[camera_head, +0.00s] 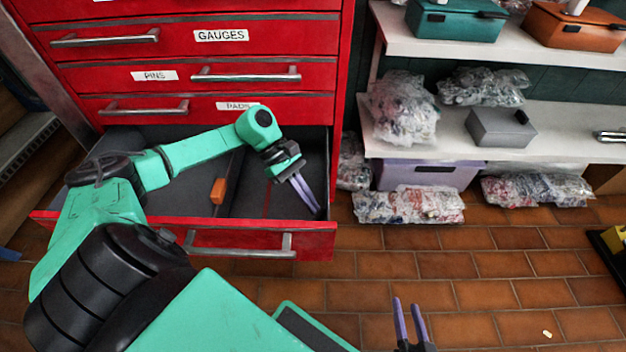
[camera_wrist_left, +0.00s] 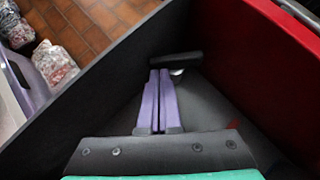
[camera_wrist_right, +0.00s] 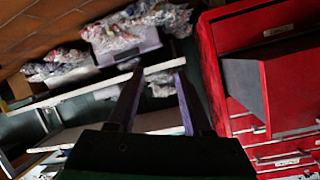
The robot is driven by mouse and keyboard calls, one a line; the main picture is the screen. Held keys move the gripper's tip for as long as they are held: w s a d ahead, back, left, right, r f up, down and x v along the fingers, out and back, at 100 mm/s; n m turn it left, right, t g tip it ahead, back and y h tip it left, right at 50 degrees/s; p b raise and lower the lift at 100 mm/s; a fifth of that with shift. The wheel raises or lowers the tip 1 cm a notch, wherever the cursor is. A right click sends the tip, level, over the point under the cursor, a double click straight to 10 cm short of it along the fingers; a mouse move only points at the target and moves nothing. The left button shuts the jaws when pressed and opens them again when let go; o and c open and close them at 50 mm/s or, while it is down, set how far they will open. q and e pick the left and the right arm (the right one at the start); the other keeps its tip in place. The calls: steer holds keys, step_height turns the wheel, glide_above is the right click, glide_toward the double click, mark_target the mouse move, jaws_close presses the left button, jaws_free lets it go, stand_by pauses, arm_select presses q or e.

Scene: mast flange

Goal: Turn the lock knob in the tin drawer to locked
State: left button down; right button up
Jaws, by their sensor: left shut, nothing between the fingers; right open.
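The open bottom drawer (camera_head: 185,232) has a red front and a dark grey inside; no label on it is readable. In the left wrist view, a black bar-shaped knob (camera_wrist_left: 175,60) on a short metal stem stands near the drawer's corner. My right gripper (camera_head: 405,303) is open and empty above the floor.
Closed red drawers labelled GAUGES (camera_head: 221,36), PINS (camera_head: 154,75) and PADS rise above. An orange block (camera_head: 218,191) lies in the open drawer, and a thin red mark (camera_head: 268,180) shows on its floor. White shelves (camera_head: 545,140) with bagged parts stand right. The tiled floor is mostly clear.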

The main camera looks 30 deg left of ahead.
steer(key=shift+d+f, duration=0.1)
steer(key=shift+f, duration=0.15)
steer(key=shift+w+d+r+t, duration=0.1)
steer(key=shift+w+r+t, duration=0.4)
steer(key=shift+w+r, duration=0.5)
